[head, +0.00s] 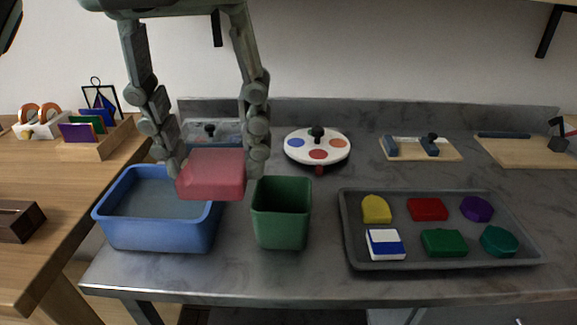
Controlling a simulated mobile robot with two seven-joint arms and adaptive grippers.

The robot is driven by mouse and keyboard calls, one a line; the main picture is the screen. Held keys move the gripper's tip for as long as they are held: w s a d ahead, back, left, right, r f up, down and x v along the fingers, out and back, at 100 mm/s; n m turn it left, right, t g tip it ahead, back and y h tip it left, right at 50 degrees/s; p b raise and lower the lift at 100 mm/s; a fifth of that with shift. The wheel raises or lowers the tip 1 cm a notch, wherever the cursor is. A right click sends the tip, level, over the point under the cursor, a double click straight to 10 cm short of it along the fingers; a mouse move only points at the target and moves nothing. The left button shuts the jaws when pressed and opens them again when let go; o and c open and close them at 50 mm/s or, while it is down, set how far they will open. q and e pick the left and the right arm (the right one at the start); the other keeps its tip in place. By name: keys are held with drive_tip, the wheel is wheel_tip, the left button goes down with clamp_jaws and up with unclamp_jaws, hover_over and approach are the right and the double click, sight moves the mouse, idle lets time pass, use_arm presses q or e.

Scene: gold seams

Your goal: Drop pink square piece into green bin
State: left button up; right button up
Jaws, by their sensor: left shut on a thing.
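The pink square piece (212,176) is between the fingers of my left gripper (215,170). The gripper is shut on it and holds it in the air, in front of the right part of the blue bin in the head view. The green bin (282,215) stands just to the right of the piece, with its open top facing up. It looks empty, though its floor is hard to see. My right gripper is not in view.
A blue bin (108,215) stands left of the green bin. A grey tray (352,235) with several coloured pieces lies at the right. A white round board (318,140) and a wooden board (455,153) are farther back. A wooden table (30,180) stands at the left.

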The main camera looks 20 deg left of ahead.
use_arm(q)
drive_tip(key=w+a+f+b, duration=0.1)
drive_tip(key=w+f+b, duration=0.1)
drive_tip(key=w+f, duration=0.8)
drive_tip(key=shift+w+a+f, duration=0.3)
drive_tip(key=shift+w, duration=0.15)
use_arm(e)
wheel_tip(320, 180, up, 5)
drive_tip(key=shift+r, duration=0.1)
use_arm(q)
drive_tip(key=shift+f, duration=0.1)
drive_tip(key=shift+f, duration=0.1)
